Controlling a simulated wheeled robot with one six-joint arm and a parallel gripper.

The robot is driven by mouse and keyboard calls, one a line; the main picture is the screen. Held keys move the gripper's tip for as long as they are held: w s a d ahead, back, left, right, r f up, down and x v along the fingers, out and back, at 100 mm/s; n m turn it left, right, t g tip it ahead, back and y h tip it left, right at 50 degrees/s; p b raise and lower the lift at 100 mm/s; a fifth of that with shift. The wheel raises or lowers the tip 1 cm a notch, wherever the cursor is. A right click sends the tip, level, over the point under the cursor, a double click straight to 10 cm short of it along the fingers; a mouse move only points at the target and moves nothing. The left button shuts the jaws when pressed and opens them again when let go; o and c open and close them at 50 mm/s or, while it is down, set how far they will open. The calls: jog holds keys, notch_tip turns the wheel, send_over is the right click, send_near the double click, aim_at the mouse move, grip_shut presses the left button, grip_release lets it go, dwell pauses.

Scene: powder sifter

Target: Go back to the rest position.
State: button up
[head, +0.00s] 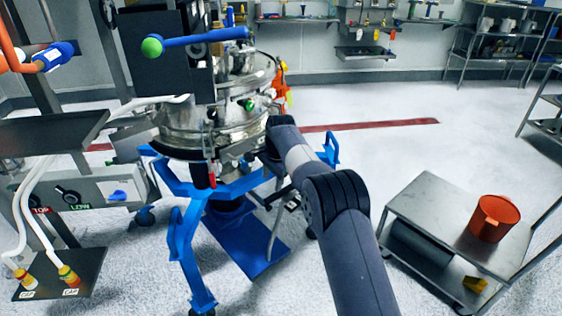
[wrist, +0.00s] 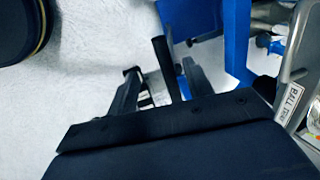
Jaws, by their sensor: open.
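My gripper (wrist: 162,82) is open in the wrist view, its two grey fingers spread apart. A dark rod (wrist: 164,66) shows between the fingers; I cannot tell whether they touch it. A grey metal part with a "BALL" label (wrist: 291,100) is at the right edge of the wrist view. In the head view my arm reaches up to the right side of the steel sifter (head: 190,128), close to its blue stand (head: 180,245). The gripper's fingers cannot be made out clearly there.
A steel cart (head: 425,205) with a red bucket (head: 494,218) stands at right. A control panel (head: 85,195) and two capped hoses are at left. White floor (head: 400,150) is clear behind the cart.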

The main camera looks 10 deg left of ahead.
aim_at(271, 202)
jog(key=f, duration=0.3)
jog(key=w+a+f, duration=0.1)
jog(key=f, duration=0.7)
jog(key=shift+w+a+f, duration=0.15)
jog(key=shift+w+a, duration=0.05)
jog(key=shift+a, duration=0.2)
jog(key=shift+f, duration=0.2)
jog(key=shift+s+d, duration=0.25)
jog(key=shift+d, duration=0.1)
jog(key=shift+d, duration=0.15)
